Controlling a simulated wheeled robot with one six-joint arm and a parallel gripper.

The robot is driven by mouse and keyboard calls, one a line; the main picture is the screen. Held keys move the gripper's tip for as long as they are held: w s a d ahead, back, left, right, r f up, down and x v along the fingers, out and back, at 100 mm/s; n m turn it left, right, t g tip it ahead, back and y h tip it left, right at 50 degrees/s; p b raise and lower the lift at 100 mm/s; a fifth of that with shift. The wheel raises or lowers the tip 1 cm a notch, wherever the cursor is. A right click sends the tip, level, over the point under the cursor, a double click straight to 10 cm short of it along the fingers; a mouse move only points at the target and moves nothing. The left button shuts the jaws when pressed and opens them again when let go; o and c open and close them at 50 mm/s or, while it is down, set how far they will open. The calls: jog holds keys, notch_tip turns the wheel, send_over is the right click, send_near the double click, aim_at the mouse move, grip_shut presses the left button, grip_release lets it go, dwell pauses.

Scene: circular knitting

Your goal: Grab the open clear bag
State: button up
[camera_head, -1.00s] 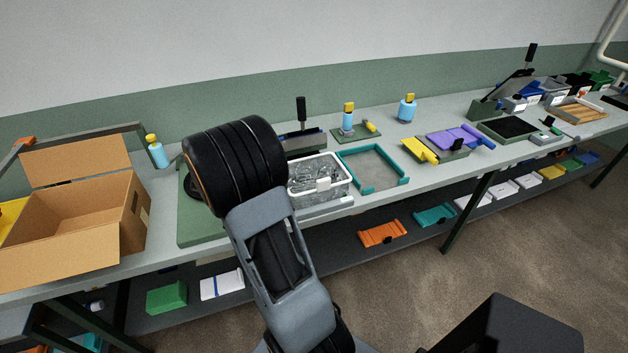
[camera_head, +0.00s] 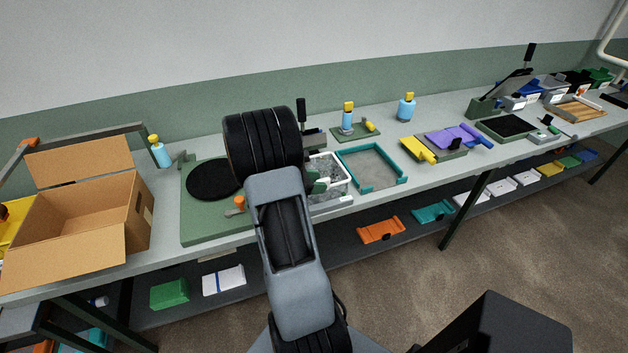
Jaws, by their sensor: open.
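A white bin (camera_head: 344,190) holds clear bags (camera_head: 330,167), crumpled and see-through; I cannot tell which one is the open bag. My gripper (camera_head: 319,176) is over the left part of the bin, its greenish fingers apart. It partly shows beyond my black wrist, which hides the bin's left side. No bag is visibly held between the fingers, and I cannot tell whether they touch one.
A green board with a black disc (camera_head: 212,180) and an orange knob (camera_head: 239,204) lies left of my arm. An open cardboard box (camera_head: 80,222) stands further left. A teal frame (camera_head: 398,181) sits just right of the bin. A black-handled press (camera_head: 301,110) stands behind.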

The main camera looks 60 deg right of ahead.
jog(key=shift+s+d+f, duration=0.15)
jog(key=shift+s+d, duration=0.1)
jog(key=shift+d, duration=0.1)
jog(key=shift+c, duration=0.4)
grip_shut()
